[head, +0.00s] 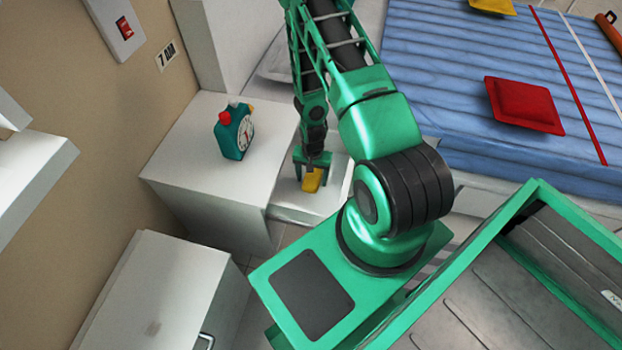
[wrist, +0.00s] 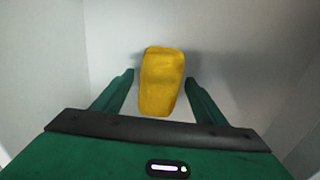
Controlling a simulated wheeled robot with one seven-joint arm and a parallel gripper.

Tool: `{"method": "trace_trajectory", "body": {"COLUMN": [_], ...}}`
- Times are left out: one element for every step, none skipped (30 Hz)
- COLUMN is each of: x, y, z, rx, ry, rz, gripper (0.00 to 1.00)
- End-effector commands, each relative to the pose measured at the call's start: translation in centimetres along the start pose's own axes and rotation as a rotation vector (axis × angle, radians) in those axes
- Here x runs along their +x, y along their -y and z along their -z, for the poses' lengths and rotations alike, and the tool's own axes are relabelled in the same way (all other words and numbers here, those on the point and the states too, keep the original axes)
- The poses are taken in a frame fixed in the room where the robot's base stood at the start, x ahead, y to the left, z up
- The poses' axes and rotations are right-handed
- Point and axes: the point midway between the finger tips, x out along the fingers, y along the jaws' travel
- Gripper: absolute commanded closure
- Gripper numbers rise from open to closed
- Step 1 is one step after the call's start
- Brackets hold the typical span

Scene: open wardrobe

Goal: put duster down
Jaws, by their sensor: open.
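The duster is a small yellow block (head: 312,181) in the open drawer (head: 334,197) of the white nightstand. It also shows in the wrist view (wrist: 161,82), lying on the pale drawer floor between the drawer walls. My gripper (head: 312,165) reaches down into the drawer from above. In the wrist view its two green fingers (wrist: 158,92) are apart, one on each side of the duster, with a visible gap on both sides. I cannot tell the exact height of the fingertips above the drawer floor.
A blue striped bed (head: 440,70) with a red cushion (head: 524,105) is at the right. A white cabinet (head: 165,290) stands at the lower left. The nightstand top is mostly free.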

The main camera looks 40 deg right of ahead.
Motion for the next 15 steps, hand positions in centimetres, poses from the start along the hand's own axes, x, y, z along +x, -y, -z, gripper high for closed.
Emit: {"method": "trace_trajectory", "body": {"x": [-0.6, -1.0, -1.5, -2.0, -2.5, -3.2, -3.7, -4.2, -4.9, -5.4, -5.9, -6.6, -7.1, -7.5, -8.2], "y": [0.1, 0.1, 0.1, 0.1, 0.1, 0.1, 0.1, 0.1, 0.1, 0.1, 0.1, 0.0, 0.1, 0.1, 0.1], "z": [0.1, 0.1, 0.1, 0.1, 0.1, 0.1, 0.1, 0.1, 0.1, 0.1, 0.1, 0.1, 0.1, 0.1, 0.1], "rx": [0.0, 0.0, 0.0, 0.0, 0.0, 0.0, 0.0, 0.0, 0.0, 0.0, 0.0, 0.0, 0.0, 0.0, 0.0], "ry": [-0.002, -0.002, -0.001, -0.002, -0.003, -0.004, -0.003, -0.002, -0.003, -0.003, -0.003, -0.003, -0.003, -0.003, -0.004], "rz": [0.001, 0.001, 0.001, 0.002, 0.002, 0.002, 0.002, 0.002, 0.002, 0.002, 0.002, 0.002, 0.002, 0.002, 0.002], "gripper": [0.34, 0.34, 0.34, 0.34, 0.34, 0.34, 0.34, 0.34, 0.34, 0.34, 0.34, 0.34, 0.34, 0.34, 0.34]}}
